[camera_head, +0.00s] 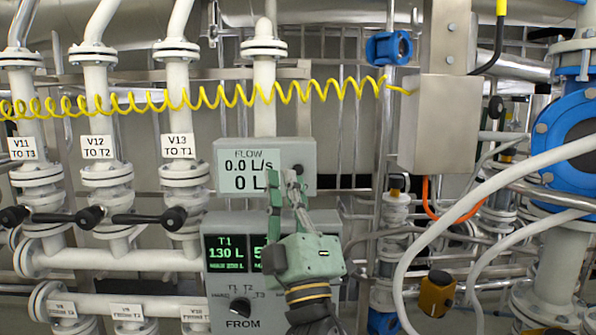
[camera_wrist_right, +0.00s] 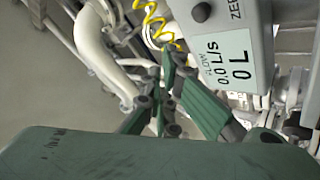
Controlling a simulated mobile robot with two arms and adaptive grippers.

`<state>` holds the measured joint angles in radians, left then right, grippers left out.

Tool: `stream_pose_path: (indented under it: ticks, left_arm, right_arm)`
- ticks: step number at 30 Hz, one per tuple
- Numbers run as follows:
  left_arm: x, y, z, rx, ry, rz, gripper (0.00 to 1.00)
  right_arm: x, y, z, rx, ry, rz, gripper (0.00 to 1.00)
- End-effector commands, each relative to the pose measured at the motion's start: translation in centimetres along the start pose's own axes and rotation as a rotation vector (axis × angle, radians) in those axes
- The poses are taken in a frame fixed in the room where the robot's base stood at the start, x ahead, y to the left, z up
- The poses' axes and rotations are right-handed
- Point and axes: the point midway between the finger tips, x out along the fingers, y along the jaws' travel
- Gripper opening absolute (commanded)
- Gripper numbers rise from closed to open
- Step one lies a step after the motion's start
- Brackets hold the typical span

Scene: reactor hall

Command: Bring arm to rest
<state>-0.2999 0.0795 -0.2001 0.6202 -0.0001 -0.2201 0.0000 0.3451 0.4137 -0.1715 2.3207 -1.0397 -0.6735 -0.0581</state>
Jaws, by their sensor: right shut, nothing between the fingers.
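My right gripper (camera_head: 283,180) is in front of the grey control panel in the head view, with its fingers pointing up. Its fingers are shut and hold nothing. The fingertips overlap the lower right of the flow meter (camera_head: 223,151), which reads 0.0 L/s and 0 L; I cannot tell if they touch it. In the right wrist view the shut fingers (camera_wrist_right: 172,75) show beside the flow meter (camera_wrist_right: 258,40). My left gripper is not in view.
The tank panel (camera_head: 224,285), with a T1 display of 130 L and a FROM knob (camera_head: 240,308), is partly hidden by my right gripper. Valves V11, V12 and V13 (camera_head: 180,185) stand left. A yellow coiled cable (camera_head: 205,97) crosses above. White hoses (camera_head: 430,235) and a steel box (camera_head: 440,123) are right.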

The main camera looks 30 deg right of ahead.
Motion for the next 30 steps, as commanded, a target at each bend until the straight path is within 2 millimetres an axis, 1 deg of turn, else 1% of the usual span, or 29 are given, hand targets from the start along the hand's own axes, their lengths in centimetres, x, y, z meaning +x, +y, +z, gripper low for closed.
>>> stream_pose_path:
  ticks: [8, 11, 14, 16, 17, 18, 20, 21, 23, 24, 26, 27, 29, 30]
  left_arm:
    - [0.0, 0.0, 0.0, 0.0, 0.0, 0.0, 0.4]
    - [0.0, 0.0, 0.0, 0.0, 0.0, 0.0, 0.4]
    - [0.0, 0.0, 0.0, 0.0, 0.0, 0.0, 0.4]
    - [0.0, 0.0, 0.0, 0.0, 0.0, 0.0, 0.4]
    - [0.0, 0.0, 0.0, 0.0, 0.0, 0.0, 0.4]
    - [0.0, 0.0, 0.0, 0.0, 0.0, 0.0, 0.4]
    - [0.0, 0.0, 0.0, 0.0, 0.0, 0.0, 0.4]
    - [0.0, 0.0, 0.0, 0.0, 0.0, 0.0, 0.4]
    - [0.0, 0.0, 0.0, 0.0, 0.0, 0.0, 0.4]
    - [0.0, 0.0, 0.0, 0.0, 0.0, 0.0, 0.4]
    - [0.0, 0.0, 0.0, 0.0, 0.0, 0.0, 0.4]
    - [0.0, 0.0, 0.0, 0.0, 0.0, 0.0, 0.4]
    - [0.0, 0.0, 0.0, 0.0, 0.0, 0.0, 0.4]
    - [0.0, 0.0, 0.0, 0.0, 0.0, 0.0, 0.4]
  right_arm:
    - [0.0, 0.0, 0.0, 0.0, 0.0, 0.0, 0.0]
    - [-0.3, -0.5, 0.4, 0.009, -0.012, -0.016, 0.0]
    - [-1.6, -2.8, 1.9, 0.053, -0.071, -0.089, 0.0]
    - [-3.6, -5.5, 3.8, 0.104, -0.148, -0.178, 0.0]
    - [-4.7, -6.9, 4.8, 0.129, -0.189, -0.225, 0.0]
    - [-6.5, -8.8, 6.0, 0.165, -0.248, -0.293, 0.0]
    - [-9.7, -11.8, 7.9, 0.214, -0.344, -0.399, 0.0]
    - [-12.0, -13.6, 8.9, 0.245, -0.408, -0.469, 0.0]
    - [-15.7, -15.9, 10.3, 0.286, -0.503, -0.572, 0.0]
    - [-18.4, -17.3, 11.1, 0.31, -0.568, -0.639, 0.0]
    - [-22.5, -19.2, 12.1, 0.342, -0.664, -0.741, 0.0]
    - [-25.4, -20.2, 12.6, 0.362, -0.729, -0.808, 0.0]
    - [-29.8, -21.3, 13.1, 0.387, -0.825, -0.907, 0.0]
    - [-32.9, -21.9, 13.3, 0.402, -0.89, -0.973, 0.0]
